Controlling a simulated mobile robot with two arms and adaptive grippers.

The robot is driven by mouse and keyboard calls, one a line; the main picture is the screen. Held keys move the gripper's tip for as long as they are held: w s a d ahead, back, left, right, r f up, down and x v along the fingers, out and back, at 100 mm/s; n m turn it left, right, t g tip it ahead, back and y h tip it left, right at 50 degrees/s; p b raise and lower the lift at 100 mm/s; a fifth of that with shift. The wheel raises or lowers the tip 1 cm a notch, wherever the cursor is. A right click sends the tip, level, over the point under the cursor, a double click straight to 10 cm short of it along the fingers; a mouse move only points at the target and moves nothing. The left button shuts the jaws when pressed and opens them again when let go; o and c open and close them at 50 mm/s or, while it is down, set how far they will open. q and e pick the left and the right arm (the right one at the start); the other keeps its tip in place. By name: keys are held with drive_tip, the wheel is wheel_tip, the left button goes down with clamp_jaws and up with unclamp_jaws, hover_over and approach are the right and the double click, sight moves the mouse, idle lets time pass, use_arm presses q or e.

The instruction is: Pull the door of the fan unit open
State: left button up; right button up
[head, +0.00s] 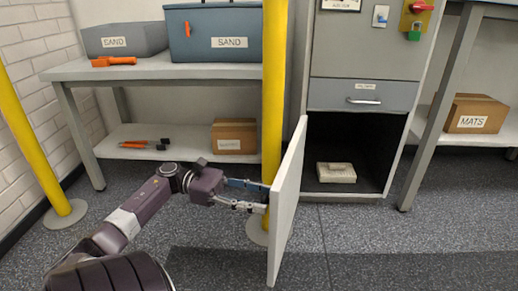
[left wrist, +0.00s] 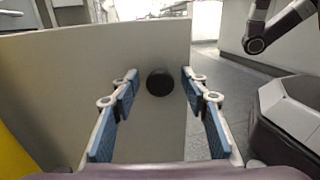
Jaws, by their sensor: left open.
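The fan unit's door (head: 287,210) is a pale panel, swung out wide and seen nearly edge-on in the head view. Behind it the cabinet's lower compartment (head: 345,135) is open and dark. My left gripper (head: 258,196) is at the left side of the door, its fingertips close to the panel. In the left wrist view the door panel (left wrist: 60,85) fills much of the picture. A round black knob (left wrist: 160,82) on it shows between the tips of my open left gripper (left wrist: 159,90). I cannot tell whether the fingers touch it.
A beige box (head: 336,173) sits inside the compartment, under a drawer (head: 362,96) with a handle. A yellow post (head: 272,100) stands just behind the door and gripper. A shelf bench (head: 160,67) is at the left. The floor in front is clear.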

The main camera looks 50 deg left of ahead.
use_arm(q)
drive_tip(key=v, duration=1.2)
drive_tip(key=shift+a, duration=0.1)
idle(0.5)
